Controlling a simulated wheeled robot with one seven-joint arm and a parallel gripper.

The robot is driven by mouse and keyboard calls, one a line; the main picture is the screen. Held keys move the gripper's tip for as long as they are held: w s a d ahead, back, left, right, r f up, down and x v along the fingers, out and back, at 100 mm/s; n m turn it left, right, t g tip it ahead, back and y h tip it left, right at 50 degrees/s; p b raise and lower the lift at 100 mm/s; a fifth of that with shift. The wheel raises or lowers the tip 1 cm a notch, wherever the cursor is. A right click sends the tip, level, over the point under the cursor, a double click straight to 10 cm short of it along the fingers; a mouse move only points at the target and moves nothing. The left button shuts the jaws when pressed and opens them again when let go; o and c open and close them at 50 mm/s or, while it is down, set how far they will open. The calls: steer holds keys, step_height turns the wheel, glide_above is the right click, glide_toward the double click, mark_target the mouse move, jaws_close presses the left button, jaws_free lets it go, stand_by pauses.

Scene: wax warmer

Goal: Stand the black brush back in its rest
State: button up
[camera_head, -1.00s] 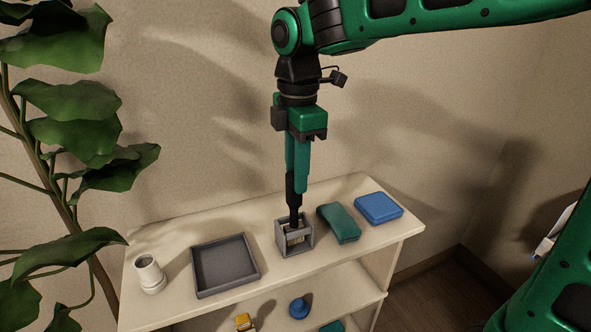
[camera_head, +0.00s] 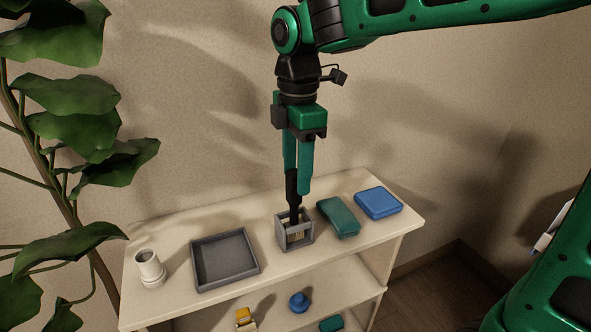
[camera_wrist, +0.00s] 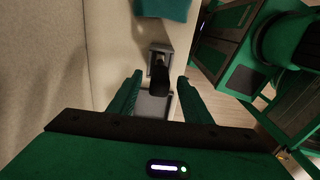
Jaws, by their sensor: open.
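The black brush (camera_head: 293,187) stands in the grey open-framed rest (camera_head: 281,238) on the shelf top, its lower end inside the frame and its upper part leaning slightly left. My gripper (camera_head: 299,181) points down at the brush's upper part, with its green fingers apart. In the wrist view, the dark brush (camera_wrist: 159,77) shows between the spread fingers of my gripper (camera_wrist: 158,80), with a gap on both sides. The rest (camera_wrist: 161,47) is just beyond it. The brush's lower end is partly hidden by the rest.
On the shelf top, a grey tray (camera_head: 196,279) and a pale cup (camera_head: 149,270) are left of the rest. A green block (camera_head: 338,218) and blue box (camera_head: 378,203) are on its right. A leafy plant (camera_head: 75,165) stands at left. Small items lie on the lower shelf.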

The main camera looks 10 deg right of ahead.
steer(key=shift+r, duration=0.15)
steer(key=shift+r, duration=3.85)
steer(key=shift+r, duration=0.1)
